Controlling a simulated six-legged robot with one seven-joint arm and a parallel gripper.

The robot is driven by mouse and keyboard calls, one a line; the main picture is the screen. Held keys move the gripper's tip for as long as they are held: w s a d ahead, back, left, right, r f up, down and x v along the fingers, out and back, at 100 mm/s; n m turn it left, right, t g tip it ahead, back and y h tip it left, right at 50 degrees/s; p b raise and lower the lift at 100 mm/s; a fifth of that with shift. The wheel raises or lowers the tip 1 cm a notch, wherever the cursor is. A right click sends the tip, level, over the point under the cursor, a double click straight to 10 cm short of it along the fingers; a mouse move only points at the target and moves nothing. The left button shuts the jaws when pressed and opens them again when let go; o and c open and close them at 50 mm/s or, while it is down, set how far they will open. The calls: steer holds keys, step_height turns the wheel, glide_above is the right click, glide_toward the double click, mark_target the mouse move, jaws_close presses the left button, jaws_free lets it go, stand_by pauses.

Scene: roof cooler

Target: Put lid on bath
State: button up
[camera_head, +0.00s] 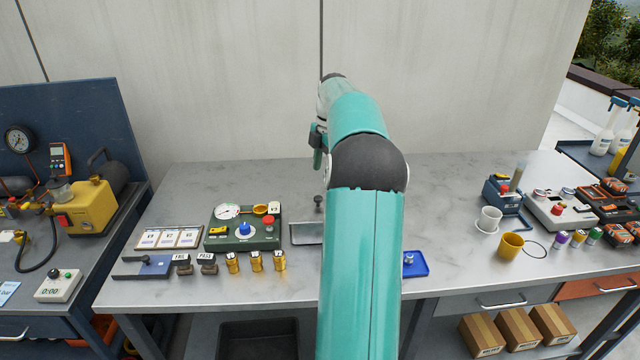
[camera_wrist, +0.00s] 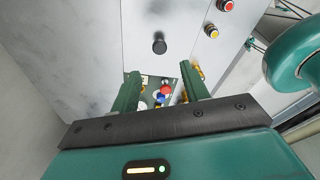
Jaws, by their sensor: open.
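My gripper (camera_head: 317,158) is above the back middle of the table, partly hidden by my arm. In the wrist view its two green fingers (camera_wrist: 160,76) are apart, with nothing held between them. A dark knob (camera_wrist: 159,46) stands on a flat grey surface beyond the fingertips, apart from them; I cannot tell surely whether this is the lid. In the head view a small dark upright knob (camera_head: 318,203) shows beside my arm. A shallow grey metal tray (camera_head: 305,242), possibly the bath, lies in front of it, its right side hidden by my arm.
A green control box (camera_head: 240,240) with a gauge stands left of the grey tray. Several brass fittings (camera_head: 255,262) stand in front of it. A blue tray (camera_head: 417,270) lies right of my arm. The table between is clear.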

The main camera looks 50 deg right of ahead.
steer(key=shift+s+d+r, duration=0.1)
steer(key=shift+d+r, duration=0.05)
steer(key=shift+r, duration=1.05)
steer(key=shift+s+d+r, duration=0.1)
steer(key=shift+d+r, duration=0.05)
steer(key=shift+r, duration=1)
steer(key=w+a+r+m+t+h, duration=0.1)
steer(key=w+a+r+m, duration=0.15)
steer(key=a, duration=1.25)
steer(key=w+a+r+m+h, duration=0.1)
steer(key=a+r+m, duration=0.25)
steer(key=a, duration=1.05)
steer(key=s+a+f+m+t, duration=0.2)
steer(key=s+a+f+m, duration=0.1)
steer(key=s+a, duration=0.5)
steer(key=s+a+f+m+t, duration=0.1)
steer(key=s+a+f+m, duration=0.2)
steer(key=a, duration=1)
steer(key=s+f, duration=0.2)
steer(key=s, duration=0.3)
steer(key=shift+s+a+m+t, duration=0.15)
steer(key=shift+s+m+t, duration=0.15)
steer(key=shift+m+t, duration=0.1)
